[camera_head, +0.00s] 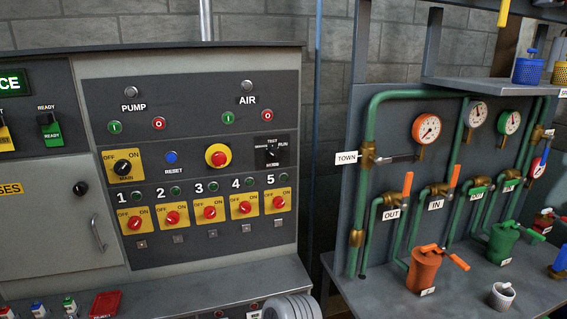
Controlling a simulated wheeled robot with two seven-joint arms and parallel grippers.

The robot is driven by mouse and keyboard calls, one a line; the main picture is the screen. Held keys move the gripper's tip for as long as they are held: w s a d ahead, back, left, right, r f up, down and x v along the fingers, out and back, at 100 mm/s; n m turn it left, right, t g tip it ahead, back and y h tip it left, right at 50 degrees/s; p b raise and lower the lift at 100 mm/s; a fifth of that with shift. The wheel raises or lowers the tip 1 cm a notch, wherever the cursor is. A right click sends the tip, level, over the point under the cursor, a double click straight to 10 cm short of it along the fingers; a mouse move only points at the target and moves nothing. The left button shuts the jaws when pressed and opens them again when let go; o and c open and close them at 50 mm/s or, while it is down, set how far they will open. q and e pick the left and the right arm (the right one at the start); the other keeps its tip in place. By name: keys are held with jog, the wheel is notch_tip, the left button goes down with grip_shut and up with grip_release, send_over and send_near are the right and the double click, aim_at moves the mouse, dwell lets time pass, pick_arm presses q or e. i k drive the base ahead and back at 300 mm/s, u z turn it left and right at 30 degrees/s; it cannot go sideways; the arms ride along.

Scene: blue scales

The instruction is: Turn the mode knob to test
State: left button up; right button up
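The mode knob (272,152) is a small black rotary knob on a black square plate, on the right part of the dark control panel (200,98). The word TEST stands at the top of the plate and RUN at its upper right. A small label sits below the knob. The knob is too small to tell surely which word its pointer faces. Nothing covers or touches it.
Below is a row of red switches (210,212). A shelf with green pipes (385,97) and gauges stands right. A grey ribbed object (291,307) is at the bottom edge. Space before the panel is clear.

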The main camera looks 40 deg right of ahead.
aim_at(273, 154)
jog(key=z, duration=0.9)
jog(key=i, duration=0.45)
jog(key=u, duration=0.1)
